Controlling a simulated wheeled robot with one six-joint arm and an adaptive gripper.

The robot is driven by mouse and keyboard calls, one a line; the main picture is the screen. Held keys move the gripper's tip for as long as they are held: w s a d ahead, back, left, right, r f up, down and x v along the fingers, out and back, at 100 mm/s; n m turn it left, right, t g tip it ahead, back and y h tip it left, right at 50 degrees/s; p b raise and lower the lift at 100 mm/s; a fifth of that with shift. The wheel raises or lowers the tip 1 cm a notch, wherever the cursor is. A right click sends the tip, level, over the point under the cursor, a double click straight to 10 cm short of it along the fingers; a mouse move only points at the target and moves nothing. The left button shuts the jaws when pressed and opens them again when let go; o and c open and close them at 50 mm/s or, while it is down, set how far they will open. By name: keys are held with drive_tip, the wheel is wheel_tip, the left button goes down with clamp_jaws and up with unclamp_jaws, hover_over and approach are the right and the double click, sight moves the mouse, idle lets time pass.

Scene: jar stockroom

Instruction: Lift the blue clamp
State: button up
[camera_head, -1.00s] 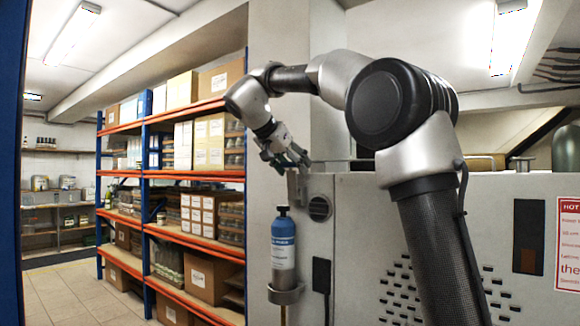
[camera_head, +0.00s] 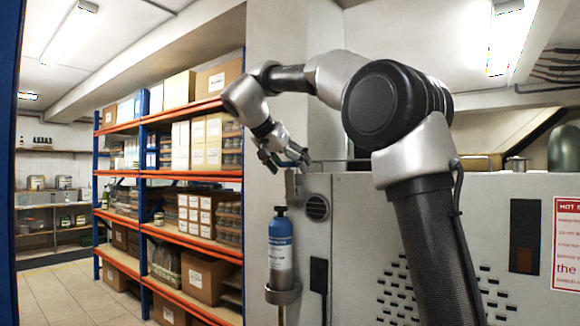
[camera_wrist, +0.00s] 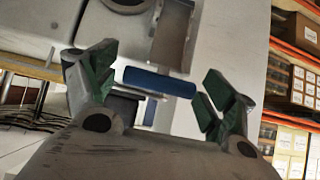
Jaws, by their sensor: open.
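The blue clamp shows in the wrist view as a short blue bar (camera_wrist: 160,82) lying crosswise between the fingers. My gripper (camera_wrist: 158,90) is open, with a green-padded finger on each side of it. The right end of the bar is close to the right finger; I cannot tell whether they touch. In the head view my gripper (camera_head: 284,160) is at the top of the grey cabinet's left edge, above a small grey bracket. The clamp is too small and too covered by the fingers to make out clearly there.
A blue gas bottle (camera_head: 281,240) stands in a holder on the grey cabinet (camera_head: 350,225), below my gripper. A pale pillar (camera_head: 262,110) rises behind it. An orange-and-blue rack (camera_head: 190,235) with boxes and jars is at the left. Floor (camera_head: 62,290) is clear farther left.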

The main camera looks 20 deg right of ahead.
drive_tip(key=v, duration=1.1)
drive_tip(key=shift+a+r, duration=0.25)
drive_tip(key=shift+a, duration=0.05)
drive_tip(key=shift+s, duration=0.1)
